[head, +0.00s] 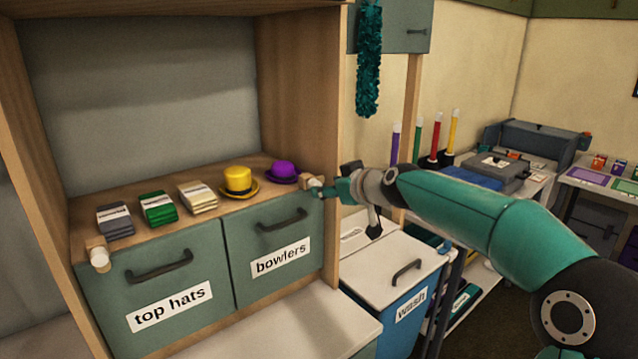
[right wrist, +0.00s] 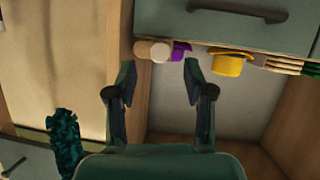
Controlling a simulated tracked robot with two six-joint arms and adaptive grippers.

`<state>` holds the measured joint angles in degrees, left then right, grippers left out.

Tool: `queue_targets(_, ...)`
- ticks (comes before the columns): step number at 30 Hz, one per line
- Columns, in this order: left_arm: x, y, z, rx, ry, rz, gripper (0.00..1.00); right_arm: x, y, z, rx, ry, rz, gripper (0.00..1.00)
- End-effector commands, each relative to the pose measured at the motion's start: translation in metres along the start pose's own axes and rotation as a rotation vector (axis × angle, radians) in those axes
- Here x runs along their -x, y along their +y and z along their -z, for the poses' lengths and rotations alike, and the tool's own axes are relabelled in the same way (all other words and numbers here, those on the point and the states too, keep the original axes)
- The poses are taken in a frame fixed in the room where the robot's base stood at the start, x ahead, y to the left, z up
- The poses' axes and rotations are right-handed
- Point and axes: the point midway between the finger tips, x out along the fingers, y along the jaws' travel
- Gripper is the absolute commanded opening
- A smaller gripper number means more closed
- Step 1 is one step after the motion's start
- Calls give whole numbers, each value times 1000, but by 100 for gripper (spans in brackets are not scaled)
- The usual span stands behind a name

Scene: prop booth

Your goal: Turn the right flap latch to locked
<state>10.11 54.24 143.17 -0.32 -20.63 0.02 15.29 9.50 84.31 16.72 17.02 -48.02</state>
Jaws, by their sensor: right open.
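The right flap latch (head: 307,181) is a small pale wooden piece at the top right corner of the flap labelled bowlers (head: 274,245). My right gripper (head: 322,190) is right at it in the head view and partly covers it. In the right wrist view, my open right gripper (right wrist: 158,72) has one finger on each side, with the latch's pale round end (right wrist: 160,51) just beyond the fingertips. I cannot tell whether the fingers touch it. The left latch (head: 99,257) shows a white round end beside the flap labelled top hats (head: 165,280). My left gripper is out of view.
A purple bowler (head: 282,171) and a yellow top hat (head: 238,182) stand on the shelf close to the right latch, with packets (head: 158,208) further left. The wooden side post (head: 333,230) is close beside my gripper. A wash bin (head: 405,290) stands below my arm.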

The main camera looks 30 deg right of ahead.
Motion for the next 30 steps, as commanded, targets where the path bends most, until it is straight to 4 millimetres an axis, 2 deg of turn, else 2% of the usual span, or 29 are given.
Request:
queue_targets(3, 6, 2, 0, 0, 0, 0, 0, -20, 0, 1, 0, -2, 0, 52)
queue_targets(9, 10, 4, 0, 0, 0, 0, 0, -39, 0, 0, -1, 0, 0, 52)
queue_targets(20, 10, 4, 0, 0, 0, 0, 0, -43, 1, 0, -1, 1, -1, 52)
queue_targets(27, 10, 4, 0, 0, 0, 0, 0, -43, 1, 0, -1, 0, -1, 12)
queue_targets(30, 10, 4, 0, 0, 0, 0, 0, -43, 1, 0, -1, 0, -1, 0)
